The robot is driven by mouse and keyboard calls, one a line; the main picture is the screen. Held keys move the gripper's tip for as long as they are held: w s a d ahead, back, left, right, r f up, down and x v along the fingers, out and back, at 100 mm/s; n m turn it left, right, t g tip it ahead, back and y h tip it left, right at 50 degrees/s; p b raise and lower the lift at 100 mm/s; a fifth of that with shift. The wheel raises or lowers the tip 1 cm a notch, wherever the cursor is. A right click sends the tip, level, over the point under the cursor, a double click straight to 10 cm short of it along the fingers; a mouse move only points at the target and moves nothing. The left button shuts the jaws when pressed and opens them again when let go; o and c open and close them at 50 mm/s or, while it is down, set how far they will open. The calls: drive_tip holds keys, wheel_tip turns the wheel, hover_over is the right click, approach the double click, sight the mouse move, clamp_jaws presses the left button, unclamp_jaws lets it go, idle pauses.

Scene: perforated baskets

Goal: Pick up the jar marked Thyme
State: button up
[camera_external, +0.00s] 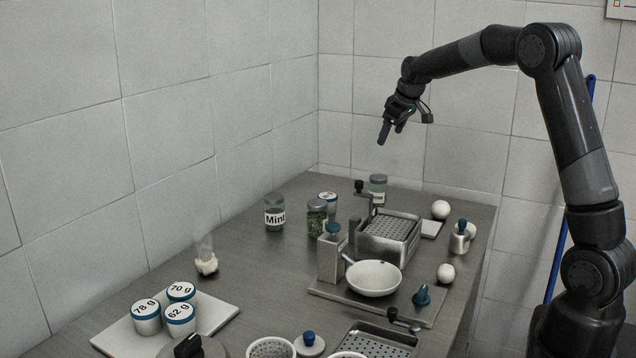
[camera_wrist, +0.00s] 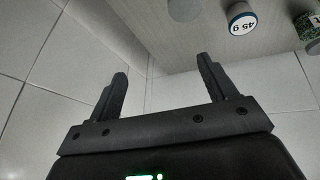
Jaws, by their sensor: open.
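No label reading Thyme is legible. In the external view, one jar (camera_external: 378,190) with a grey lid and greenish contents stands behind the perforated basket, its label too small to read. A second jar (camera_external: 317,218) with green flakes has its label turned away. My gripper (camera_external: 392,134) hangs in the air above the far end of the counter, apart from all jars. In the wrist view my gripper (camera_wrist: 162,72) is open, with nothing between its fingers. A green jar (camera_wrist: 307,28) is cut off at the right edge there.
A white tub (camera_wrist: 242,27) reads "45 g". Weighed tubs sit on a white board (camera_external: 215,318) at front left. Tiled walls (camera_external: 260,110) bound the counter.

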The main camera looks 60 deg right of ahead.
drive_tip(key=a+r+m+y, duration=0.1)
drive_tip(key=a+r+y, duration=0.1)
drive_tip(key=a+r, duration=0.15)
approach(379, 177)
wheel_tip(379, 177, down, 2)
drive_tip(key=shift+h, duration=0.3)
drive_tip(key=x, duration=0.6)
drive_tip(key=shift+w+a+r, duration=0.15)
drive_tip(key=shift+w+a, duration=0.15)
drive_tip(key=x, duration=0.5)
drive_tip(key=shift+d+f, duration=0.2)
drive_tip(key=shift+f, duration=0.1)
drive_tip(key=shift+c, duration=0.3)
drive_tip(key=c, duration=1.2)
drive_tip(key=shift+r, duration=0.1)
drive_tip(key=shift+r, duration=0.1)
